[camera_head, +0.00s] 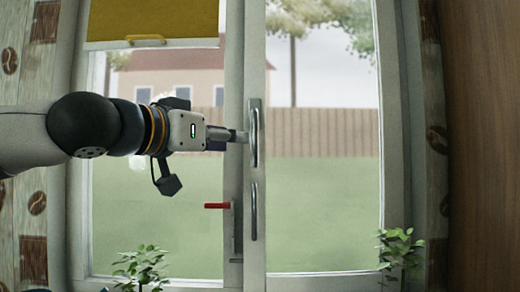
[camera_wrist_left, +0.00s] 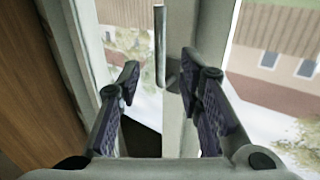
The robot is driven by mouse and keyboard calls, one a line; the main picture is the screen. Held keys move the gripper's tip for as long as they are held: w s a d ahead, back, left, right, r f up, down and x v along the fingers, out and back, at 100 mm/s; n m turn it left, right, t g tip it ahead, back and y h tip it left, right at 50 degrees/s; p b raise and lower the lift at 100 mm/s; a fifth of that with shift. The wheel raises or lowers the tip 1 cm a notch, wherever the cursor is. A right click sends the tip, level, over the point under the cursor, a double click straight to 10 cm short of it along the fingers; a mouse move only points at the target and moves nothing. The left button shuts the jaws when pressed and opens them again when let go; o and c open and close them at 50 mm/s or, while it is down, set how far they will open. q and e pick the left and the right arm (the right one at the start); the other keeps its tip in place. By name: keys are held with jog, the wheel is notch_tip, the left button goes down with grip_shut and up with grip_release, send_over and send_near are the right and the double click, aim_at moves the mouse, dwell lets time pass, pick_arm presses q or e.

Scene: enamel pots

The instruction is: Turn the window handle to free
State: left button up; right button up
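The window has a red lever handle (camera_head: 216,205) pointing left from a narrow grey latch strip (camera_head: 237,232) on the middle frame. Two upright silver handles, an upper one (camera_head: 254,136) and a lower one (camera_head: 254,210), are on the frame just right of it. My left gripper (camera_head: 240,136) reaches in from the left beside the upper silver handle, above the red lever; I cannot tell if it touches. In the left wrist view my left gripper (camera_wrist_left: 160,75) has its fingers apart, with a silver bar (camera_wrist_left: 160,45) beyond the gap. The red lever does not show there. My right gripper is not in view.
A yellow blind (camera_head: 150,20) covers the top of the left pane. Green plants stand at the lower left (camera_head: 142,268) and lower right (camera_head: 400,250). A brown wooden panel (camera_head: 480,150) is at the right. The space before the right pane is clear.

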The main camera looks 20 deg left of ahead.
aim_at(252, 144)
pick_arm(q)
jog(key=x, duration=0.5)
jog(key=f+b+x, duration=0.1)
jog(key=x, duration=0.2)
jog(key=shift+w, duration=0.1)
jog(key=shift+w+d+r, duration=0.1)
jog(key=shift+w, duration=0.25)
grip_shut()
